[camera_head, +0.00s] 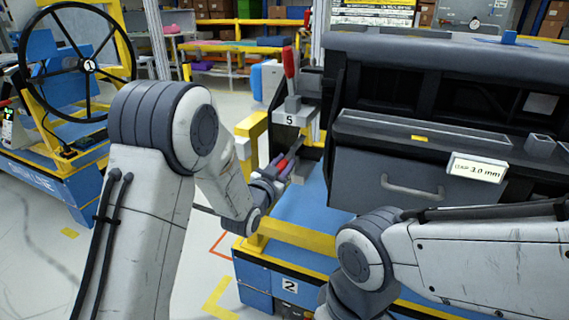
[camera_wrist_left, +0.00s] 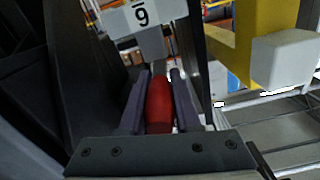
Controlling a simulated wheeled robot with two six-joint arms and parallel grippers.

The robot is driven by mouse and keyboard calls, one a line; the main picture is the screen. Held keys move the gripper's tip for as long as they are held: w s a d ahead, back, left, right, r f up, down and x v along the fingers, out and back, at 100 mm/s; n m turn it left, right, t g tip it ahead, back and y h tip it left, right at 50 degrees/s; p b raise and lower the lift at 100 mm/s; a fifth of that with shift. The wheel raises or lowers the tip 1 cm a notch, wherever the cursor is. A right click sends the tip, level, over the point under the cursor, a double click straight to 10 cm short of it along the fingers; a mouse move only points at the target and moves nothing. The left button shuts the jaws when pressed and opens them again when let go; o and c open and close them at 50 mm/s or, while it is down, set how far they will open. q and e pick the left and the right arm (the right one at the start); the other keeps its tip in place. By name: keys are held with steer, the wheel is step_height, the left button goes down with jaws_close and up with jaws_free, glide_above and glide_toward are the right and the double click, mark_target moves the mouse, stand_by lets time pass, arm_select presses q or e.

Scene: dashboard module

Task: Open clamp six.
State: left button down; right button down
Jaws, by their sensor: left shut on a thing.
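My left gripper (camera_head: 282,168) is at the left side of the dashboard module, below the clamp marked 5 (camera_head: 290,119). In the left wrist view its two fingers (camera_wrist_left: 160,103) are shut on the red handle (camera_wrist_left: 159,108) of a clamp, one on each side. The white plate (camera_wrist_left: 143,15) just beyond the handle shows an underlined 6 upside down, so this is clamp six. In the head view the red handle is small and partly hidden by the gripper. My right arm shows at the lower right, but its gripper is out of view.
Clamp 5's upright red handle (camera_head: 289,63) stands just above my left gripper. The dark dashboard module (camera_head: 385,182) is close on the right. A yellow frame post (camera_head: 252,135) stands close on the left. A handwheel (camera_head: 88,66) is at the far left.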

mark_target(286, 157)
stand_by(0.8)
arm_select(q)
steer(key=shift+r+p, duration=0.2)
steer(key=shift+p, duration=0.3)
steer(key=r+g+p, duration=0.1)
steer(key=g+p, duration=0.1)
steer(key=p, duration=0.2)
steer(key=r+g+y+p, duration=0.1)
steer(key=g+p, duration=0.1)
steer(key=p, duration=0.3)
steer(key=r+g+y+p, duration=0.1)
steer(key=g+p, duration=0.1)
steer(key=p, duration=0.3)
steer(key=shift+w+d, duration=0.1)
steer(key=shift+w, duration=0.3)
steer(key=shift+w+f+g+p, duration=0.15)
steer(key=shift+g+p, duration=0.25)
steer(key=shift+p, duration=0.3)
steer(key=c, duration=0.6)
jaws_free()
steer(key=shift+f, duration=0.1)
